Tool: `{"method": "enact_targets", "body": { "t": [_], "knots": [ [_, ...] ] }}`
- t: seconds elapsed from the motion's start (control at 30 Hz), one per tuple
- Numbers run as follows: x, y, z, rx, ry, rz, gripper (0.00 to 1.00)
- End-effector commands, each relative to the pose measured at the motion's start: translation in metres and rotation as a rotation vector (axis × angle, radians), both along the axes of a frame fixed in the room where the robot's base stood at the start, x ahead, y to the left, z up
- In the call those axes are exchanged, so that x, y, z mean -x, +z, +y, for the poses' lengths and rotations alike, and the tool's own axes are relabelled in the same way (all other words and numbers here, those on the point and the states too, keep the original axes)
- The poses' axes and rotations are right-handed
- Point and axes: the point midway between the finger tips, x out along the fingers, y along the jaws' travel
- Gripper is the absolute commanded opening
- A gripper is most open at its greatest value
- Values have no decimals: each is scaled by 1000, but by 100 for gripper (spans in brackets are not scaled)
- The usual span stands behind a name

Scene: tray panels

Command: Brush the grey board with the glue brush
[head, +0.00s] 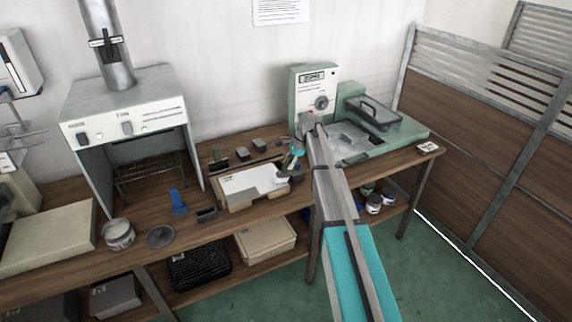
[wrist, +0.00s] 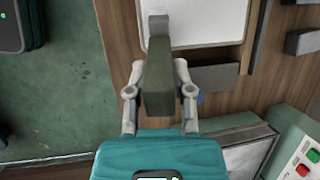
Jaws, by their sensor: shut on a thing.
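The grey board (head: 246,180), pale and flat, lies in a wooden frame (head: 232,207) on the bench; it also shows at the top of the wrist view (wrist: 215,22). My gripper (head: 286,172) is at the board's right end. In the wrist view my gripper (wrist: 158,70) is shut on a dark green-grey block-like handle, which I take as the glue brush (wrist: 158,85). Its lighter grey end (wrist: 158,28) is over the board near its edge. I cannot tell whether it touches the board. In the head view the brush is mostly hidden by my gripper.
An open tin (head: 119,235) and a round lid (head: 160,237) stand left on the bench. A blue item (head: 178,200) and a small dark block (head: 206,215) lie between them and the board. Several dark blocks (head: 242,153) sit behind the board. A green machine (head: 313,92) stands behind right.

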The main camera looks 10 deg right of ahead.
Motion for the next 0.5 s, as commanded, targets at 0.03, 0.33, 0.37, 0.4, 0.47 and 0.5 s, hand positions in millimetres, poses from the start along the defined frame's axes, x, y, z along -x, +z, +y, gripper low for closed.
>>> {"method": "enact_targets", "body": {
  "t": [0.03,0.33,0.37,0.4,0.47,0.5],
  "knots": [
    [-2,0,-4,1,-1,0,0],
    [-4,-1,-16,1,0,0,0],
    [-4,-1,-16,1,0,0,0],
    [-4,-1,-16,1,0,0,0],
    [-4,-1,-16,1,0,0,0],
    [-4,-1,-16,1,0,0,0]
  ]
}}
